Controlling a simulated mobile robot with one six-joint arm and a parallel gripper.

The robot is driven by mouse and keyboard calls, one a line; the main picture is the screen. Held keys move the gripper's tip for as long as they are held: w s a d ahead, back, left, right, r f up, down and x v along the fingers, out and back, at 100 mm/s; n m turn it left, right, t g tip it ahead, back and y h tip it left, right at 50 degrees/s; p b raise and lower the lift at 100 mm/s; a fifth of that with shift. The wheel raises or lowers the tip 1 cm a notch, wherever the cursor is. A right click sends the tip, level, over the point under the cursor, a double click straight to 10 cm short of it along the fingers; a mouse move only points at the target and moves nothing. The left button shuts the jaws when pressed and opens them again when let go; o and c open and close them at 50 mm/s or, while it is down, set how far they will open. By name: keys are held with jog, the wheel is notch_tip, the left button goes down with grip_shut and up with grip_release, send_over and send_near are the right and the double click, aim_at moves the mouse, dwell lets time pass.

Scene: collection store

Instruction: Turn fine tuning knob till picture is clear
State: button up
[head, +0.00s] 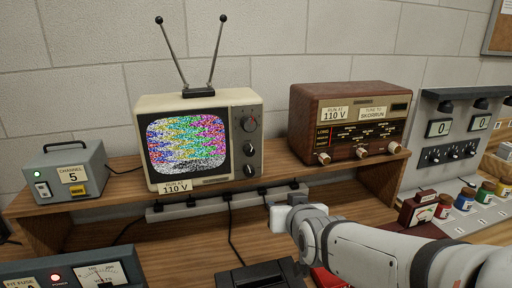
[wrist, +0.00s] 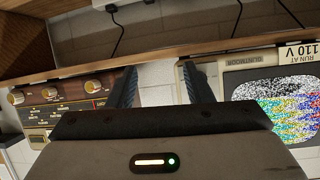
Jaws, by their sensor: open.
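The cream television (head: 232,110) stands on the wooden shelf, its screen (head: 187,143) full of coloured static. Its dark right panel carries a large round knob (head: 249,124) and two smaller knobs, a middle one (head: 249,150) and a lower one (head: 249,170). I cannot read which is fine tuning. My gripper (wrist: 158,82) is open and empty, its fingers spread apart in the wrist view. That view is upside down, with the television's screen (wrist: 288,100) at right. The gripper body hides part of the television there. In the head view my arm's end is below and right of the television.
A power strip (head: 225,202) with plugs and cables runs under the shelf edge (head: 120,201). A meter box (head: 75,275) is front left. Rabbit-ear antennas (head: 190,60) rise above the television.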

aim_at(251, 153)
jog(key=w+a+r+t+y+p, duration=0.1)
jog(key=w+a+r+t+y, duration=0.15)
jog(key=a+r+t, duration=0.4)
jog(key=shift+w+a+r+n+g+y+p, duration=0.15)
jog(key=shift+w+r+g+p, duration=0.25)
jog(key=shift+w, duration=0.75)
jog(key=shift+w+a+r+n+g+y+p, duration=0.15)
jog(key=shift+w+a+r+g+p, duration=0.15)
jog(key=shift+w, duration=0.8)
jog(key=shift+w+a+r+g+y+p, duration=0.15)
jog(key=shift+w+r+g+p, duration=0.25)
jog(key=shift+w, duration=0.75)
jog(key=shift+f, duration=0.1)
jog(key=shift+c, duration=0.4)
jog(key=c, duration=0.9)
jog(key=shift+f+b, duration=0.15)
jog(key=shift+b, duration=0.2)
